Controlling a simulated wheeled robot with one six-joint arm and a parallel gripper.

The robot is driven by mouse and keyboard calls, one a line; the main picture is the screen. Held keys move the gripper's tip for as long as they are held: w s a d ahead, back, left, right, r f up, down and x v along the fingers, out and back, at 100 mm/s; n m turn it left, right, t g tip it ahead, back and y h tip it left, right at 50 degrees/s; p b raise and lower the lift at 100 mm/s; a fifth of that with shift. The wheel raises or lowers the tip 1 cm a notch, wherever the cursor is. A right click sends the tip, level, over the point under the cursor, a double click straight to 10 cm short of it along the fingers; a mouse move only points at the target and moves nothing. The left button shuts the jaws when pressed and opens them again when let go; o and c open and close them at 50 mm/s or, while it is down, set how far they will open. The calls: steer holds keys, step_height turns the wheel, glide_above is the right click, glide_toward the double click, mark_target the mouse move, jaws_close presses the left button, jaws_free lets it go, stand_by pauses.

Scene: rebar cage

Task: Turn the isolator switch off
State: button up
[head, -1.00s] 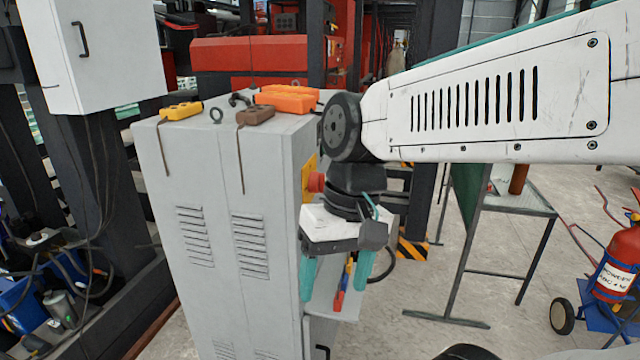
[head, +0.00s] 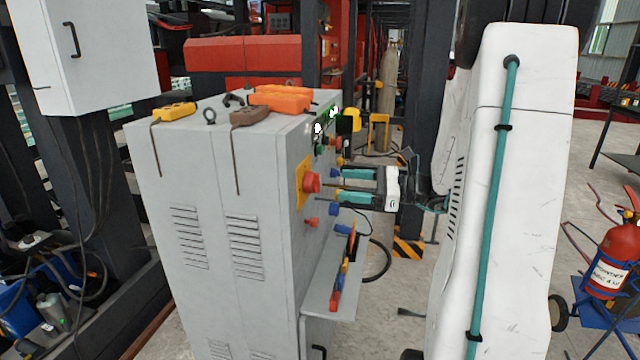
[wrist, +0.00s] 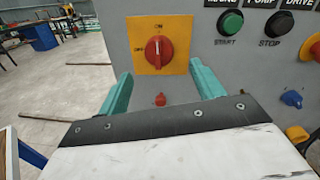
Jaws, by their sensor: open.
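The isolator switch is a red rotary knob (wrist: 158,51) on a yellow plate (wrist: 181,57) marked ON and OFF, on the grey cabinet's front panel. Its pointer mark stands upright, toward ON. In the head view the red knob (head: 311,182) sticks out of the panel at the cabinet's right side. My gripper (head: 332,189) is open, with teal fingers pointing at the panel. In the wrist view my gripper (wrist: 163,88) has one finger on each side below the knob, with nothing between them. I cannot tell if the fingertips touch the panel.
The grey cabinet (head: 190,240) has a shelf (head: 320,290) with tools below the panel. A green START button (wrist: 230,22), a black STOP button (wrist: 279,23) and a blue knob (wrist: 291,98) sit right of the switch. A red fire extinguisher (head: 615,255) stands at right.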

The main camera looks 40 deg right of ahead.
mark_target(313, 183)
steer(key=x, duration=0.7)
steer(key=shift+a, duration=0.15)
steer(key=c, duration=1)
